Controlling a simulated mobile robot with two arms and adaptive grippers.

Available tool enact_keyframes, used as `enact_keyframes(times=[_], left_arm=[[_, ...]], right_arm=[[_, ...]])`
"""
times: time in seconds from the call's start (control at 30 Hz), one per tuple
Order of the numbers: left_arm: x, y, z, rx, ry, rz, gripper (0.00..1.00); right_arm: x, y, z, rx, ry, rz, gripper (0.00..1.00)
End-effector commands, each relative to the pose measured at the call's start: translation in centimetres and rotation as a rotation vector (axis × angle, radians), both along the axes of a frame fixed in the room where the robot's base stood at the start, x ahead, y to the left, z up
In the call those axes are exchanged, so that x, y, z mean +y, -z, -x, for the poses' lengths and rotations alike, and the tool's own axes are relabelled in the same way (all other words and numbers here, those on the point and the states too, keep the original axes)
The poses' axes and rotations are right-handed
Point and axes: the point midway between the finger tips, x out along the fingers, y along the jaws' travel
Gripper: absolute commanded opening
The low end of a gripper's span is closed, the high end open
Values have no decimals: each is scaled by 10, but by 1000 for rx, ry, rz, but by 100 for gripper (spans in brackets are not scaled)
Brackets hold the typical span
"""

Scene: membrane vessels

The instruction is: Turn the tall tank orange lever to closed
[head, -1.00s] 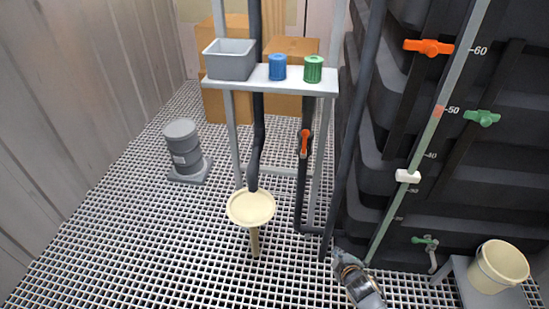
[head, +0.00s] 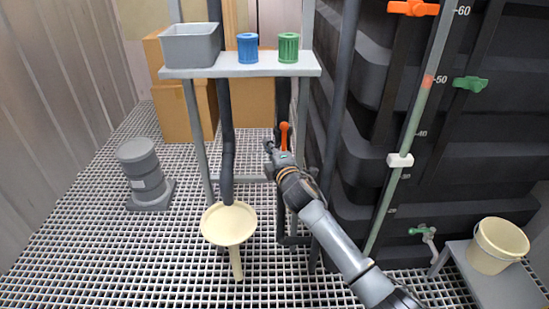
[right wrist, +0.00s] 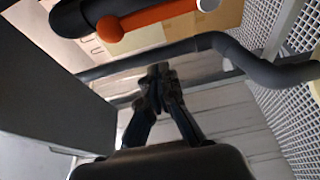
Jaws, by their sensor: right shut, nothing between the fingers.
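An orange lever (head: 284,136) sits on the dark vertical pipe below the shelf and points upright along it. Its lower part is hidden behind my right gripper in the head view. It also shows as an orange bar (right wrist: 150,20) at the top of the right wrist view. A second orange lever (head: 413,8) lies level, high on the black tank (head: 480,130). My right gripper (head: 268,148) is just left of and below the pipe lever's tip. Its fingers (right wrist: 160,72) are shut and empty, apart from the lever in the wrist view. My left gripper is not in view.
The shelf (head: 240,71) above the gripper carries a grey bin (head: 191,46), a blue cup (head: 247,48) and a green cup (head: 288,48). A cream funnel (head: 228,224) stands at lower left. Green levers (head: 470,83) and a cream bucket (head: 498,246) are at right.

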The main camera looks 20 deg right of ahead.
Motion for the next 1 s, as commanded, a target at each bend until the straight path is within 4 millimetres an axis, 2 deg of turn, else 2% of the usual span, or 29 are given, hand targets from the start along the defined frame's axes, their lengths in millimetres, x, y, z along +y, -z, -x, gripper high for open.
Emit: enact_keyframes(times=[0.03, 0.13, 0.23, 0.43, 1.0], left_arm=[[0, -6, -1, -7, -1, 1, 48], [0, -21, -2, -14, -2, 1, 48], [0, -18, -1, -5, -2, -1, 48], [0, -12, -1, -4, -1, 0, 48], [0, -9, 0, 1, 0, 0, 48]], right_arm=[[1, 1, -11, -1, 0, -1, 0], [2, 1, -28, -1, 0, -1, 0], [-16, 1, -23, 2, 2, 4, 0], [-34, 1, -17, 1, 0, 0, 0], [-38, 1, -15, -3, -1, -16, 0]])
